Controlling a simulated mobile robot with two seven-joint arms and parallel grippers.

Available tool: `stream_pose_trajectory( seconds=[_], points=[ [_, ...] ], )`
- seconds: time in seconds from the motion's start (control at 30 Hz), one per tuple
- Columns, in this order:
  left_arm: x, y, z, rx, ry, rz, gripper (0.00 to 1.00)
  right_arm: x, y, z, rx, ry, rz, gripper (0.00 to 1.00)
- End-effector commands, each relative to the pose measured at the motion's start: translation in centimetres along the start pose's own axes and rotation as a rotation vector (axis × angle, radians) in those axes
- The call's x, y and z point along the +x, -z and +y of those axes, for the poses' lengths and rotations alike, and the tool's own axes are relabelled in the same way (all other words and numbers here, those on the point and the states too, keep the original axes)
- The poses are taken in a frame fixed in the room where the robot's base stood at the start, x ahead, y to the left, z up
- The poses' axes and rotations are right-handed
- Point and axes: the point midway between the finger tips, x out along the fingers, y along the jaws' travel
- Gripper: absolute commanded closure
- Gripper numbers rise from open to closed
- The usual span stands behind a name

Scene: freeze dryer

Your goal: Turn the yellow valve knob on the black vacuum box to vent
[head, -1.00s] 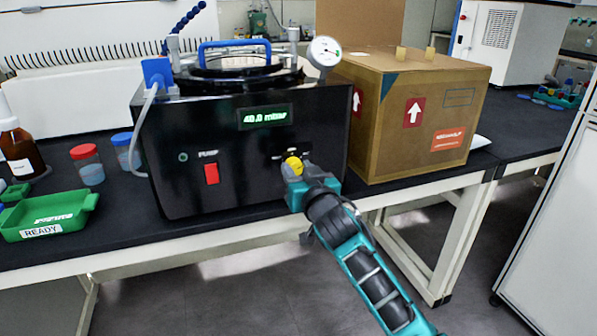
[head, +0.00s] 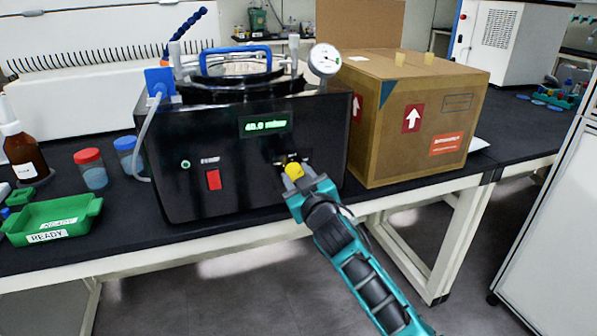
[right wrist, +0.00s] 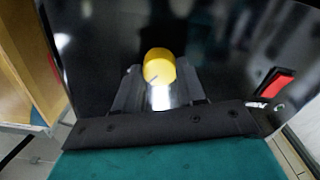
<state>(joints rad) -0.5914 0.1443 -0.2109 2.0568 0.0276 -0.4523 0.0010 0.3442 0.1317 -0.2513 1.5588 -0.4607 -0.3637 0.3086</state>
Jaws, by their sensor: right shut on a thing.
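The black vacuum box (head: 235,180) stands on the bench with its front panel toward me. Its green display (head: 265,123) seems to read 40.0 mbar, and a red pump switch (head: 213,180) sits at the left of the panel. The yellow valve knob (head: 294,170) is at the panel's lower right. My right gripper (head: 292,178) is at the knob, shut on it. In the right wrist view the yellow knob (right wrist: 159,66) shows between the two dark fingers (right wrist: 157,90). My left gripper is not in view.
A cardboard box (head: 425,120) stands close to the right of the vacuum box. A green tray (head: 50,220), red-lidded jar (head: 90,168), blue-lidded jar (head: 128,155) and brown bottle (head: 24,155) are at the left. A dial gauge (head: 324,60) rises from the vacuum box's top.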

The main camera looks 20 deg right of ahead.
Motion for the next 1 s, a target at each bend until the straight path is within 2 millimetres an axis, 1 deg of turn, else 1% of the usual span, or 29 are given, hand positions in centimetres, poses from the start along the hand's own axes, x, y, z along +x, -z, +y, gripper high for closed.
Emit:
stream_pose_trajectory(
  seconds=[0.27, 0.43, 0.7, 1.0],
  points=[
    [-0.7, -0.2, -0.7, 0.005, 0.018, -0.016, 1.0, 0.0, 0.1, 0.0, -0.265, 0.001, -0.001, 0.91],
    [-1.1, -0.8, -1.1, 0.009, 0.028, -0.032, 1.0, 0.0, 0.0, -0.1, -0.426, 0.001, -0.002, 0.91],
    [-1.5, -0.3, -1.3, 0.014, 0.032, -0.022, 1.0, 0.0, 0.0, -0.1, -0.683, 0.001, -0.001, 0.91],
    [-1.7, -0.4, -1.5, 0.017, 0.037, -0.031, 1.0, 0.0, -0.1, -0.2, -0.969, 0.001, 0.0, 0.91]
  ],
)
